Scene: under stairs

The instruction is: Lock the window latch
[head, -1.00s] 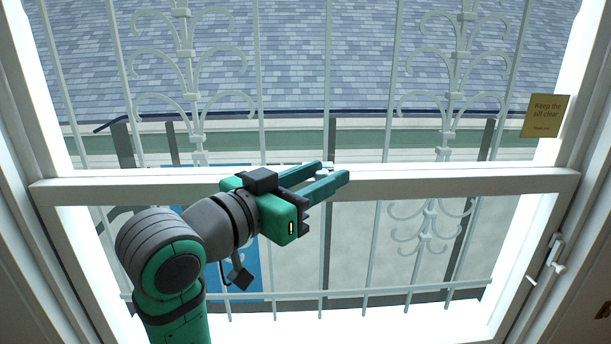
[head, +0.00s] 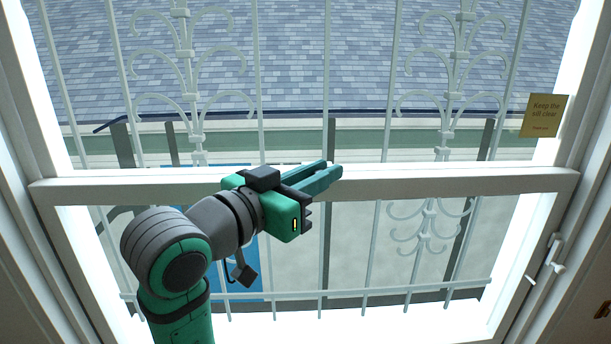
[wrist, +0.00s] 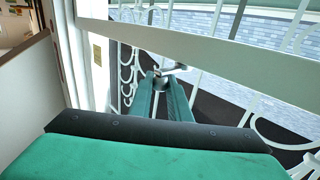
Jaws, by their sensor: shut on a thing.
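The window (head: 450,184) has a white horizontal rail across its middle. The window latch, a small pale metal lever (wrist: 178,70), shows at the fingertips in the wrist view, close to the white rail (wrist: 215,52). In the head view the fingers mostly hide the latch. My gripper (head: 332,172) reaches from the lower left to the middle of the rail, with its teal fingers close together. In the wrist view the fingertips (wrist: 160,82) are shut on the latch lever. The lever's exact angle is hard to tell.
A white scrolled grille (head: 446,135) stands behind the window. A yellow sign reading "Keep the sill clear" (head: 543,115) is at the upper right. A white handle (head: 553,256) is on the right frame. The rail right of my gripper is clear.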

